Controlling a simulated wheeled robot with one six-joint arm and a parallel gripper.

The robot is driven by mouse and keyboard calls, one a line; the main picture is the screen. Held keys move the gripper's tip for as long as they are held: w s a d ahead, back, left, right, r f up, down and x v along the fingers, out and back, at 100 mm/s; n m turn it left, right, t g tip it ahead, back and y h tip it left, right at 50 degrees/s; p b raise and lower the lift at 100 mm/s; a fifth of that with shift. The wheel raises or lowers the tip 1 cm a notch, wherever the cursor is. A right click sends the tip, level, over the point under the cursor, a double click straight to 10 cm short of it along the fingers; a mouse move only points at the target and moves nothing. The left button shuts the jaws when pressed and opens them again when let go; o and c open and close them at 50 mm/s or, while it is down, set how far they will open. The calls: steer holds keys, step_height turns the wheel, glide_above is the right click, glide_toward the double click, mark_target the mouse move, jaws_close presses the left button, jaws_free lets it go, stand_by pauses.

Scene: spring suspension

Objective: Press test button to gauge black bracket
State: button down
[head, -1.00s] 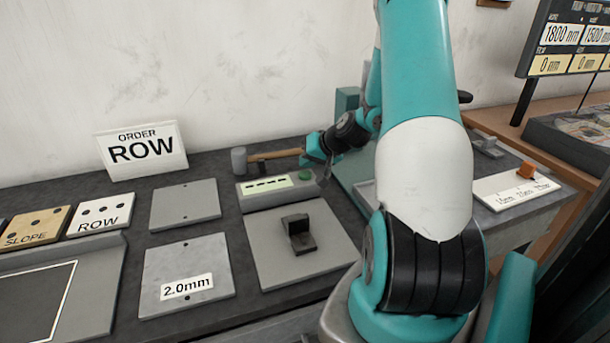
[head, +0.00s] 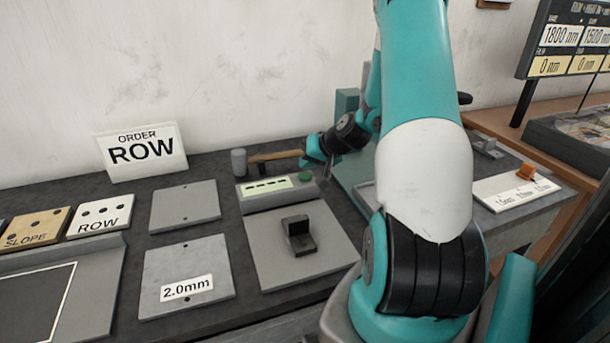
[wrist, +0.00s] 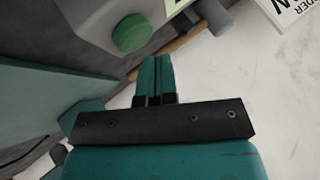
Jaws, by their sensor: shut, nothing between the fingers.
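The black bracket (head: 298,235) is a small L-shaped part on the grey plate of the tester (head: 280,268), with one leg upright. Behind it is a grey console with a pale display (head: 266,186) showing dashes. The round green test button (head: 305,175) sits at the console's right end. It also shows in the wrist view (wrist: 132,33), above and a little left of my fingers. My gripper (wrist: 155,60) is shut and empty, with teal fingers together. In the head view my gripper (head: 312,160) is just above and behind the button; I cannot tell whether it touches.
A hammer (head: 270,157) with a wooden handle lies behind the console, close to my gripper. Grey plates (head: 186,204), one marked 2.0mm (head: 187,289), and ROW and SLOPE tiles (head: 100,216) lie left. An ORDER ROW sign (head: 142,150) leans on the wall.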

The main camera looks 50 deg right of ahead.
mark_target(307, 174)
stand_by(0.7)
steer(key=shift+f+b, duration=0.45)
steer(key=shift+f+b, duration=0.45)
steer(key=shift+f, duration=0.05)
stand_by(0.4)
steer(key=shift+r, duration=0.1)
steer(key=shift+r+p, duration=0.65)
steer(key=shift+r, duration=0.2)
steer(key=shift+r, duration=0.1)
step_height(307, 174, up, 5)
steer(key=p, duration=0.3)
steer(key=shift+p, duration=0.35)
stand_by(0.6)
